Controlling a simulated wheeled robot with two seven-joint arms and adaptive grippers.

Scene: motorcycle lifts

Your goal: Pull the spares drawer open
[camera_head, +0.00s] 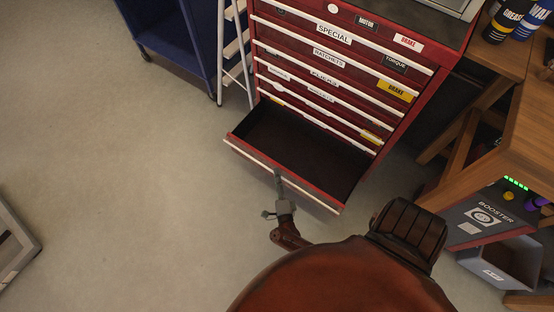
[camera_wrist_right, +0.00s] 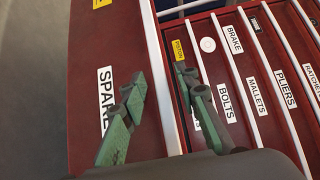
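The spares drawer is the lowest drawer of the red tool cabinet. In the head view it is pulled out, its dark interior (camera_head: 300,150) empty, with a white handle strip (camera_head: 308,193) along its front. My right gripper (camera_head: 278,176) is at the middle of that strip. In the right wrist view the drawer front (camera_wrist_right: 88,45) carries a partly hidden label reading "SPARE". My right gripper's two green-grey fingers (camera_wrist_right: 162,82) are drawn in, one on each side of the white handle strip (camera_wrist_right: 155,50). The contact itself is hard to see. My left gripper is out of view.
The cabinet's upper drawers (camera_head: 335,62) are shut. A wooden bench (camera_head: 520,125) with a grey booster box (camera_head: 490,215) stands at right. A blue cart (camera_head: 165,30) and a white ladder (camera_head: 237,50) stand at the back left.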

